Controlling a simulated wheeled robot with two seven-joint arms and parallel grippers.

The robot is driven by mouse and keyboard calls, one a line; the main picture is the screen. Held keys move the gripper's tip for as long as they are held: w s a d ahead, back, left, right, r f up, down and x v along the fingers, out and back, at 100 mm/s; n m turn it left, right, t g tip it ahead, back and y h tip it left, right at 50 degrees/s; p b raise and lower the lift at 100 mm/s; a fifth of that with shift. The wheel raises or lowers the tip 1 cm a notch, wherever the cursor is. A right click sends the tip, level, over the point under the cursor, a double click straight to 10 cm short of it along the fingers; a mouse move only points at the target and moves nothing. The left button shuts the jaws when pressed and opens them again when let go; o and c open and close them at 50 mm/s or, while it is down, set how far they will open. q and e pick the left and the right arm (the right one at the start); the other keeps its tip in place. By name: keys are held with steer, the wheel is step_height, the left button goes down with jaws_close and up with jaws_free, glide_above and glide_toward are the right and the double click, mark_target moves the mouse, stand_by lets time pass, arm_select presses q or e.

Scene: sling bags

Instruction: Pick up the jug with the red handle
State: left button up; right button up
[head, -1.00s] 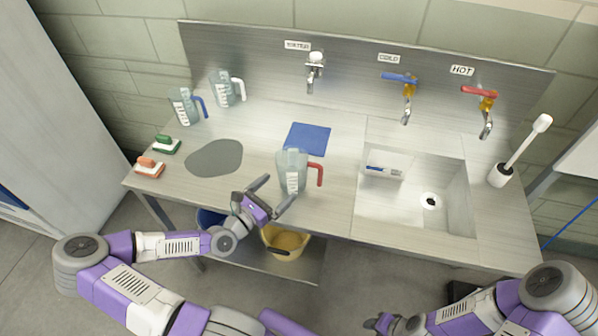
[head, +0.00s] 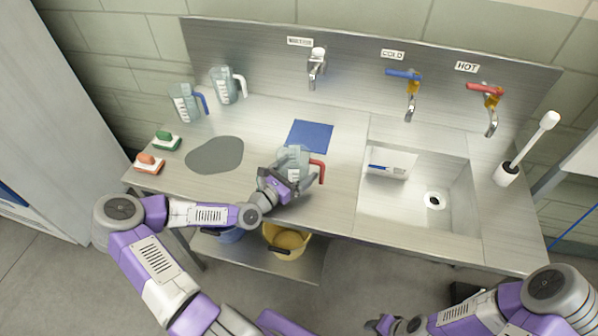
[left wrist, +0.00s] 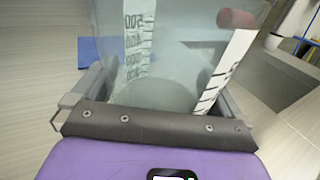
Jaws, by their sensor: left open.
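The clear jug with the red handle (head: 296,157) stands upright on the steel counter, its red handle pointing right. My left gripper (head: 289,178) is open at the jug, its fingers on either side of the lower body. In the left wrist view the jug's clear wall (left wrist: 175,60) with white measuring scales fills the space between the fingers, and part of the red handle (left wrist: 236,18) shows at the upper right. I cannot tell whether the fingers touch the jug. My right gripper (head: 382,325) is low at the bottom edge, away from the counter; its jaws are unclear.
A blue-handled jug (head: 183,104) and a white-handled jug (head: 224,86) stand at the back left. A blue mat (head: 310,136) lies behind the red-handled jug. The sink (head: 462,200) is to the right.

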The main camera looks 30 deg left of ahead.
arm_select(q)
steer(key=c, duration=0.9)
steer(key=shift+r, duration=0.1)
